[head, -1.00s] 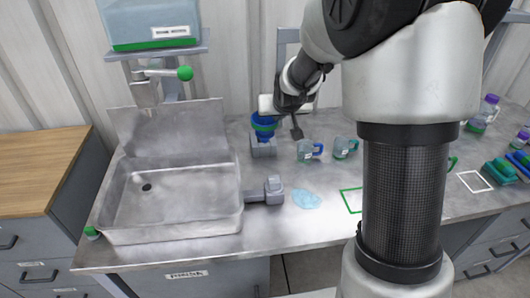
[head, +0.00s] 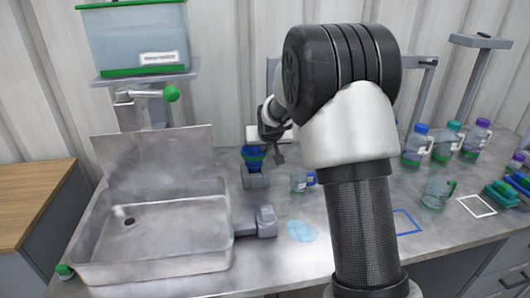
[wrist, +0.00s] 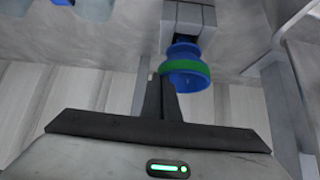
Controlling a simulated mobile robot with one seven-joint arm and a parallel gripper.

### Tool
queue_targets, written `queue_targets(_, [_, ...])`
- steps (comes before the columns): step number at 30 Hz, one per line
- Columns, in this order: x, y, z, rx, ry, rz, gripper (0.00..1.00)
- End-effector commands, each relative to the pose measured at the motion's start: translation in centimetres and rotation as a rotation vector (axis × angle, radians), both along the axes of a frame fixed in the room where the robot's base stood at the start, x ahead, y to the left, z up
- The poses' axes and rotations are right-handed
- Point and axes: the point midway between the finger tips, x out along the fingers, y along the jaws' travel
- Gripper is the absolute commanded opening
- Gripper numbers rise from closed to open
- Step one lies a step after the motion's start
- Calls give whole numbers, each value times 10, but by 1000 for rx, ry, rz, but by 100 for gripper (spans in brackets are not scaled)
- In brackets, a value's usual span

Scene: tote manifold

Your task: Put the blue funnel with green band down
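The blue funnel with green band (head: 253,157) stands above a grey block-like holder (head: 256,179) right of the sink. It also shows in the wrist view (wrist: 186,68), close to the holder (wrist: 188,18). My gripper (head: 279,157) is at the funnel's right, with a dark finger pointing down. In the wrist view the dark fingers of my gripper (wrist: 161,88) appear close together, and the funnel overlaps the end of one. I cannot tell whether they grip its edge or are only beside it. My arm hides part of the counter.
A steel sink (head: 160,262) is at the left, with a tank (head: 135,40) on a shelf above. A mug (head: 300,182) stands right of the funnel. A blue puddle-like patch (head: 301,231) lies in front. Several capped bottles (head: 416,146) stand at the back right.

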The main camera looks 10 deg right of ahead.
Motion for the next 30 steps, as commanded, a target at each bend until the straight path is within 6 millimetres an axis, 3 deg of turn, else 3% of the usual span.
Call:
queue_targets(3, [0, 0, -10, 0, -2, 0, 0])
queue_targets(23, [0, 0, -24, 0, -3, 0, 0])
queue_targets(27, [0, 0, -22, 0, -2, 0, 20])
queue_targets(30, [0, 0, -22, 0, -2, 0, 20])
